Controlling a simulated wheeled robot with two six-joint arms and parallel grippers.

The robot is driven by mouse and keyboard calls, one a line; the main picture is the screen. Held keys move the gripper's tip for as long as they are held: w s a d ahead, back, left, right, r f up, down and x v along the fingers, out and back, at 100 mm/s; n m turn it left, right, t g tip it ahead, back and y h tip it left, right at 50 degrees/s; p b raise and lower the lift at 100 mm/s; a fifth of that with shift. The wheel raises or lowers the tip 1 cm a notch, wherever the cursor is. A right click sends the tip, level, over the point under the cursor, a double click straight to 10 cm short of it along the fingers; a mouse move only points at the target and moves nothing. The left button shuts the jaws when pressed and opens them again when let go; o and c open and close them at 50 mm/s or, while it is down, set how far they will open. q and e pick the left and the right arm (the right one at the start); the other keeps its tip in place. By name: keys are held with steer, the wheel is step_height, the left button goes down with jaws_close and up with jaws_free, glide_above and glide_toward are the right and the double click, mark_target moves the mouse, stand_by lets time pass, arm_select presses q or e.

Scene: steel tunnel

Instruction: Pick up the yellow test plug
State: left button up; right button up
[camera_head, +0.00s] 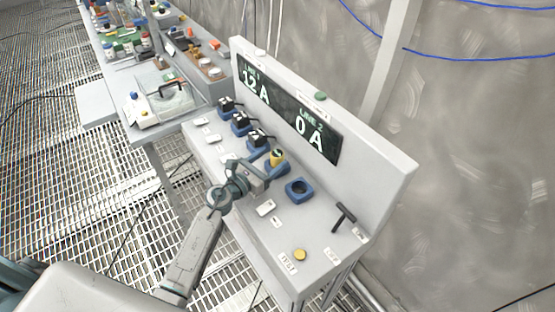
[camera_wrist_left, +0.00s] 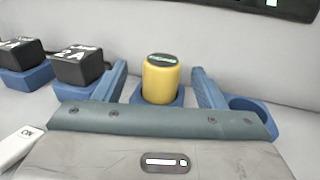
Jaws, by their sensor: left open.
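The yellow test plug (camera_head: 277,157) stands upright in a blue socket on the grey bench panel, in the row below the display. In the left wrist view the yellow test plug (camera_wrist_left: 160,79) has a dark top with unreadable green marks. My left gripper (camera_head: 262,172) is at the plug. In the left wrist view the fingers of my left gripper (camera_wrist_left: 160,88) are open, one on each side of the plug, with gaps between. The lower part of the plug's socket is hidden behind the gripper body. My right gripper is not in view.
Black plugs (camera_head: 258,138) sit in blue sockets to the left. An empty blue socket (camera_head: 299,189) is to the right. A black T-handle (camera_head: 344,217) and a yellow button (camera_head: 300,254) are nearer the bench's right end. The display (camera_head: 290,116) wall rises behind.

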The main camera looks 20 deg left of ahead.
mark_target(281, 150)
arm_select(q)
steer(key=shift+w+d+r, duration=0.15)
steer(key=shift+w+r, duration=0.05)
steer(key=shift+w, duration=0.1)
steer(key=p+x, duration=0.2)
steer(key=x, duration=0.2)
steer(key=shift+w+d+r, duration=0.1)
steer(key=shift+d+r, duration=0.05)
steer(key=shift+r, duration=0.05)
steer(key=shift+w+d, duration=0.1)
steer(key=shift+w, duration=0.1)
steer(key=shift+s, duration=0.1)
steer(key=c, duration=0.9)
steer(key=shift+c, duration=1.4)
